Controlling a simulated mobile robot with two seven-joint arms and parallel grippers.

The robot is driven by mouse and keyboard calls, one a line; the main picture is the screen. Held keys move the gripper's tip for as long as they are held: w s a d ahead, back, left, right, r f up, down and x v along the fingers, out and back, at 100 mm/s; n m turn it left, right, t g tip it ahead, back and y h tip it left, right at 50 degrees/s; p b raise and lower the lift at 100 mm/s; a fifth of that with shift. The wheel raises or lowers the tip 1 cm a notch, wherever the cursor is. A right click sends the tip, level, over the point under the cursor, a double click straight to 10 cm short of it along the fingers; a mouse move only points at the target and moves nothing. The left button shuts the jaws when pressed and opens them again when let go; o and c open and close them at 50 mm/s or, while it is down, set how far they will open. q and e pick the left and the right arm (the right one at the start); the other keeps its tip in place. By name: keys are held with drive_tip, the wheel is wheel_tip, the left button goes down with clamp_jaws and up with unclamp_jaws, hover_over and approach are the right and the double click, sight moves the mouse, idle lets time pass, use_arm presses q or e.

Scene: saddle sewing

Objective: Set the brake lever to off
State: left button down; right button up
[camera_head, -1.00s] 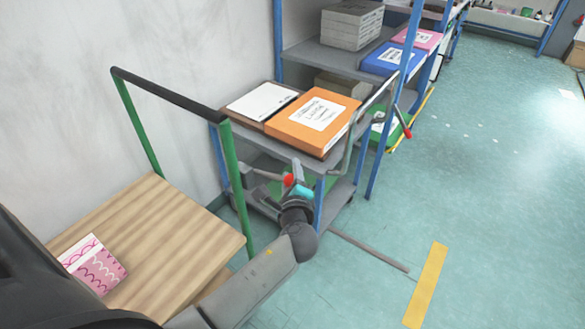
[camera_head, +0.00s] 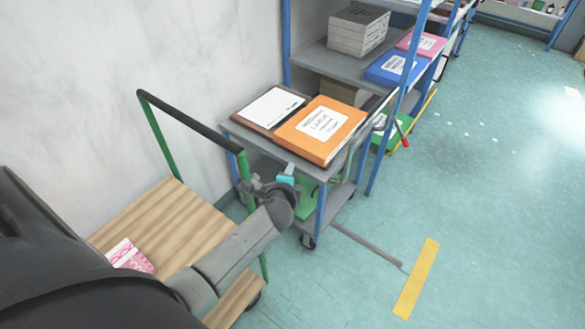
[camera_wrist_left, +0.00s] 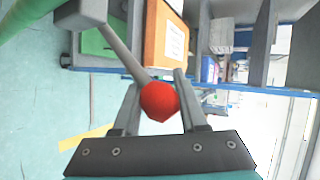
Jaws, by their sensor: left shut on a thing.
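The brake lever (camera_wrist_left: 122,52) is a grey rod with a red ball knob (camera_wrist_left: 159,101); it runs from a grey block (camera_wrist_left: 84,12) beside a green post (camera_wrist_left: 25,14) in the left wrist view. My left gripper (camera_wrist_left: 158,95) is shut on the red knob, with a finger on each side of it. In the head view my left gripper (camera_head: 262,186) is close to the green post (camera_head: 245,178) of the wooden trolley (camera_head: 165,215). The knob is hidden there. My right gripper is not in view.
A grey cart (camera_head: 240,130) behind the gripper carries an orange box (camera_head: 320,130) and a brown box with a white sheet (camera_head: 272,105). A second red-tipped lever (camera_head: 403,130) is near it. A pink box (camera_head: 130,256) lies on the trolley. The right floor is free.

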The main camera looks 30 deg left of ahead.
use_arm(q)
drive_tip(key=shift+w+a+r+n+h+p, duration=0.15)
drive_tip(key=shift+a+r+n+h+p, duration=0.4)
drive_tip(key=shift+p, duration=1)
drive_tip(key=shift+w+a+r+n+h+p, duration=0.1)
drive_tip(key=shift+a+r+n+h+p, duration=0.15)
drive_tip(key=shift+a+r+h+p, duration=0.9)
drive_tip(key=shift+d+f+y+p, duration=0.25)
drive_tip(key=shift+f+y+p, duration=0.1)
drive_tip(key=shift+f+y, duration=0.25)
drive_tip(key=shift+f, duration=0.1)
drive_tip(key=shift+c, duration=2.3)
unclamp_jaws()
drive_tip(key=shift+s+f+g, duration=0.1)
drive_tip(key=shift+g, duration=0.2)
drive_tip(key=shift+d, duration=0.1)
drive_tip(key=shift+s, duration=0.15)
